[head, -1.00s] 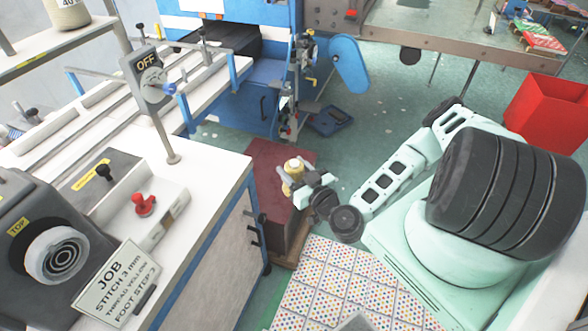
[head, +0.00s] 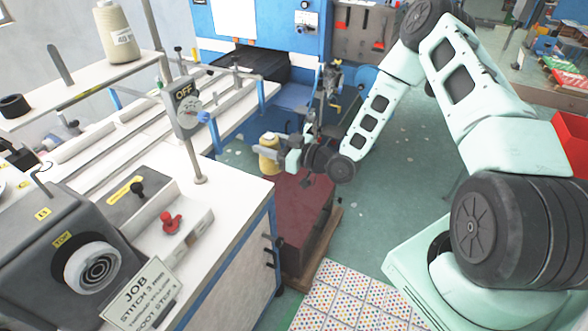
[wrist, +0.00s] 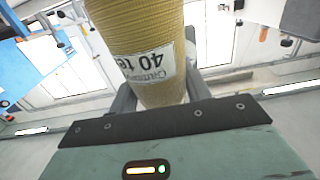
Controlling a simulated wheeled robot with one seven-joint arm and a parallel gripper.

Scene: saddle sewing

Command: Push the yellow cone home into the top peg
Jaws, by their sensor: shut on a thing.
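The yellow cone (head: 268,163) is a tan-yellow thread cone. My gripper (head: 271,147) is shut on it and holds it in the air beyond the right edge of the white table. In the wrist view the cone (wrist: 150,50) stands large between the fingers, with a white label that reads "40" upside down. A grey post (head: 60,64) leans up from the shelf at the upper left, well apart from the cone. I cannot tell whether it is the top peg. The black machine with the "TOP" label (head: 62,240) is at the lower left.
A cream cone (head: 120,38) stands on the shelf (head: 75,98). The OFF switch post (head: 190,140) rises from the table (head: 225,195) between my gripper and the shelf. A dark red box (head: 300,225) is below my gripper. A blue machine (head: 240,22) stands behind.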

